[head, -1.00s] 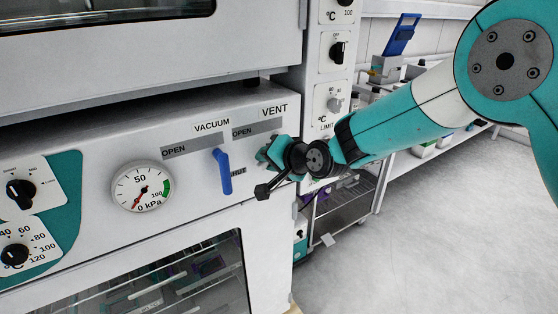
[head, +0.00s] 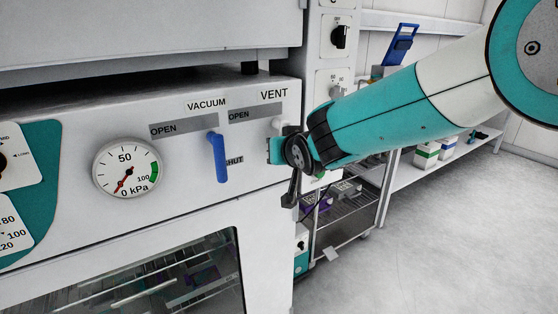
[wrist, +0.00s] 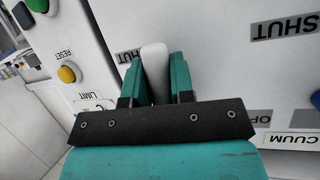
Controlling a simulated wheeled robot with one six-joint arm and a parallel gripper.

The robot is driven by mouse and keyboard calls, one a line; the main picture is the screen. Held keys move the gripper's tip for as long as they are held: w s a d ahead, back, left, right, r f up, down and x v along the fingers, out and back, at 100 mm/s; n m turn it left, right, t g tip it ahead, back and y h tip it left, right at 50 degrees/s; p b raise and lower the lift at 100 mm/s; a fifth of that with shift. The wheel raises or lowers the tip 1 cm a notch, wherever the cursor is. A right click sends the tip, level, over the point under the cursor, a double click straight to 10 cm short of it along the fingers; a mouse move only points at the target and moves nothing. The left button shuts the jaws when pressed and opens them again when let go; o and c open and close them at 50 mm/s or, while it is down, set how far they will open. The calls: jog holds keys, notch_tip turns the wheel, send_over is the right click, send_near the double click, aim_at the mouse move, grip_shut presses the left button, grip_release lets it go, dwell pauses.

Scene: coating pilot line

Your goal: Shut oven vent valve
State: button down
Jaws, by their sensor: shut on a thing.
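The vent valve is on the oven's front panel (head: 70,125), under the VENT label (head: 274,94). Its white handle (wrist: 154,62) stands between the two teal fingers of my gripper (wrist: 156,78) in the wrist view, and the gripper is shut on it. In the head view my gripper (head: 276,149) is at the panel's right end. A small white part of the valve (head: 281,124) shows just above the fingers; the rest is hidden. An OPEN label (head: 252,115) lies to its upper left, and a SHUT label (head: 234,160) to its left.
The blue vacuum lever (head: 219,158) hangs down just left of my gripper. A pressure gauge (head: 127,167) is farther left. A control column (head: 338,60) with knobs rises at the right, and a wire rack cart (head: 345,215) stands below my arm. The floor at right is clear.

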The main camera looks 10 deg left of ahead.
jog(key=shift+w+d+n+t+b, duration=0.2)
jog(key=shift+n+t+b, duration=0.1)
jog(key=shift+n+b, duration=0.15)
jog(key=shift+w, duration=0.1)
jog(key=c, duration=1)
grip_release()
jog(key=b+v, duration=0.3)
jog(key=v, duration=1.4)
jog(key=shift+s+a+r, duration=0.1)
jog(key=shift+s+r, duration=0.15)
